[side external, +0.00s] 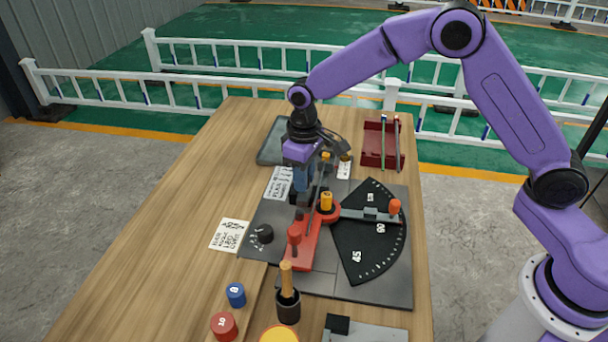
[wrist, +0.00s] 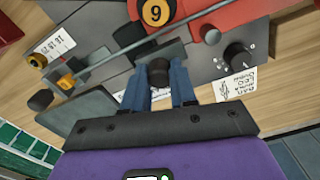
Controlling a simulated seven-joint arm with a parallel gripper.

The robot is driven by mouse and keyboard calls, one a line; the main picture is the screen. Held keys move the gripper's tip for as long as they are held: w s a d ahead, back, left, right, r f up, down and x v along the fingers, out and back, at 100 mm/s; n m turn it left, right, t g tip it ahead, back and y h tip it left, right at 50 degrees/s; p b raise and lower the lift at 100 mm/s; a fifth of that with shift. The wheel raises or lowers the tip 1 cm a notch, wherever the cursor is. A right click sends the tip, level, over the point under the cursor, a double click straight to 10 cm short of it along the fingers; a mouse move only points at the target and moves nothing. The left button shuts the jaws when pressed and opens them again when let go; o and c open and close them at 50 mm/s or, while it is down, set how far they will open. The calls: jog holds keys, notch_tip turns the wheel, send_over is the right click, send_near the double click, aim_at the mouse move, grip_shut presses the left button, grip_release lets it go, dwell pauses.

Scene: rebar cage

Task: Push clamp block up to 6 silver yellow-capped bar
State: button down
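The silver bar (wrist: 110,61) runs diagonally across the wrist view, with a yellow cap (wrist: 65,82) at its lower left end. In the side view the yellow cap (side external: 326,157) is beside my gripper. The dark grey clamp block (wrist: 176,50) lies on the near side of the bar, with a narrow gap apparent between them. Its black knob (wrist: 159,73) is between the blue fingers of my gripper (wrist: 160,70), which appear shut on it. In the side view my gripper (side external: 301,205) points down at the bending plate and hides most of the block.
The yellow post marked 9 (wrist: 155,12) stands beyond the bar on the red bending arm (side external: 300,252). A black angle dial (side external: 366,255) lies to the right. A dark red tray (side external: 371,148) with bars is at the back. A black cup (side external: 288,308) stands in front.

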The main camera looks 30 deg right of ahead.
jog(key=shift+s+d, duration=0.85)
jog(key=c, duration=0.9)
grip_release()
jog(key=shift+r, duration=0.1)
notch_tip(320, 180, up, 17)
jog(key=shift+r, duration=0.15)
jog(key=s+d+f+n, duration=0.2)
jog(key=s+d, duration=0.2)
jog(key=s, duration=0.6)
jog(key=s+d+f+n, duration=0.2)
jog(key=s+d+f, duration=0.1)
jog(key=s, duration=0.8)
jog(key=s+d+f+n, duration=0.2)
jog(key=s+d, duration=0.3)
jog(key=s, duration=0.5)
jog(key=shift+s+d+f+n, duration=0.3)
